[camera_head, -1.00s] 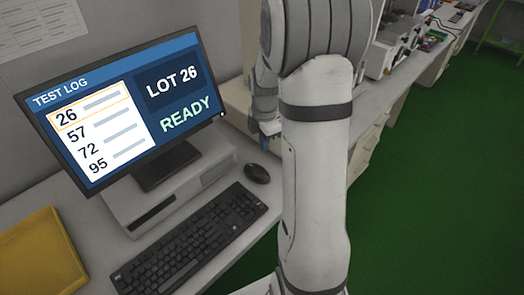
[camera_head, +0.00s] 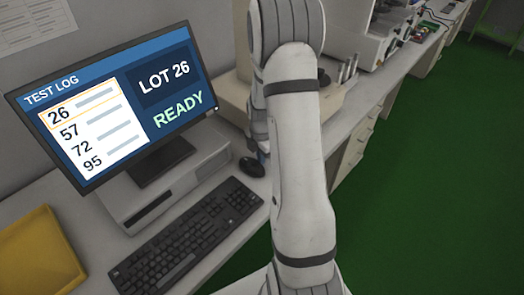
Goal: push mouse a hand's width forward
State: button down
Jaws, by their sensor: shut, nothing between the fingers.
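The mouse (camera_head: 251,167) is small and black. It lies on the pale desk just beyond the far right end of the black keyboard (camera_head: 188,236). My gripper (camera_head: 263,158) is shut and empty, low over the desk at the mouse's right side. My arm hides the desk to the right of the mouse.
A monitor (camera_head: 120,105) stands on a flat grey case (camera_head: 150,200) left of the mouse. A yellow tray (camera_head: 40,255) lies at the lower left. A beige box and lab equipment (camera_head: 365,35) stand farther back. Green floor (camera_head: 420,200) lies right of the desk.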

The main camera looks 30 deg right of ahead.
jog(key=shift+s+a+b, duration=0.15)
jog(key=shift+a+b, duration=0.15)
jog(key=shift+a, duration=0.6)
jog(key=shift+d, duration=0.1)
jog(key=shift+r, duration=0.15)
notch_tip(320, 180, up, 9)
jog(key=p, duration=0.6)
notch_tip(320, 180, up, 8)
jog(key=f+m, duration=0.1)
jog(key=m, duration=0.3)
send_over(251, 167)
jog(key=s+a+r+m+t, duration=0.1)
jog(key=s+a+r+m, duration=0.3)
jog(key=s+r+m, duration=0.3)
jog(key=s+a+r+m+t, duration=0.2)
jog(key=s+a+r+m, duration=0.3)
jog(key=s+m, duration=0.4)
jog(key=shift+s+a+r, duration=0.3)
jog(key=shift+s+r, duration=0.35)
jog(key=shift+r, duration=0.25)
